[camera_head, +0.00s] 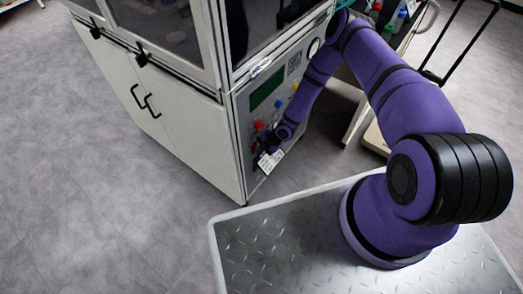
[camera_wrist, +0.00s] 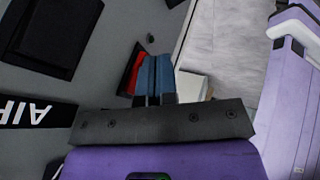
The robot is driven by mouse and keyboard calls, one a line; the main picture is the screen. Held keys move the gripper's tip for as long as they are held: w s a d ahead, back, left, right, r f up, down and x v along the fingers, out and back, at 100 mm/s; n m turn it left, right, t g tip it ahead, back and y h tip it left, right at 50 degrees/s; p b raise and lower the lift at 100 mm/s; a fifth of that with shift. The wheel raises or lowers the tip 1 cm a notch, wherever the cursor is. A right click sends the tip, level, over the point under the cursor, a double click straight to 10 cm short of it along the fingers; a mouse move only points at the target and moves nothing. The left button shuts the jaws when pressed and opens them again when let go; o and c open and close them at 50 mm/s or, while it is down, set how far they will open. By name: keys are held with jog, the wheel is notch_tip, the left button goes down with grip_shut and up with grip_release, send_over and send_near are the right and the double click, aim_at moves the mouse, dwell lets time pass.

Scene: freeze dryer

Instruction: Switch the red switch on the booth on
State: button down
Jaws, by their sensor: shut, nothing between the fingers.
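The booth (camera_head: 175,125) is a large pale cabinet with a grey control panel on its right face. In the wrist view a red switch (camera_wrist: 131,70) in a dark surround is on the grey panel, just left of my fingers. My gripper (camera_wrist: 154,62) is shut and empty, its two blue fingers side by side, their tips at or very near the panel beside the switch. Whether they touch it I cannot tell. In the head view my gripper (camera_head: 268,148) is at the lower part of the panel, and the arm partly hides that area.
The panel also has a green display (camera_head: 266,91), a red knob (camera_head: 258,124) and a blue knob (camera_head: 280,103). A white label (camera_head: 270,161) shows by my gripper. A bench with bottles (camera_head: 400,18) stands behind my arm. The floor (camera_head: 90,190) at left is clear.

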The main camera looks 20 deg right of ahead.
jog(key=shift+w+a+f, duration=0.1)
jog(key=shift+w+a, duration=0.15)
jog(key=shift+d, duration=0.1)
jog(key=shift+r, duration=0.85)
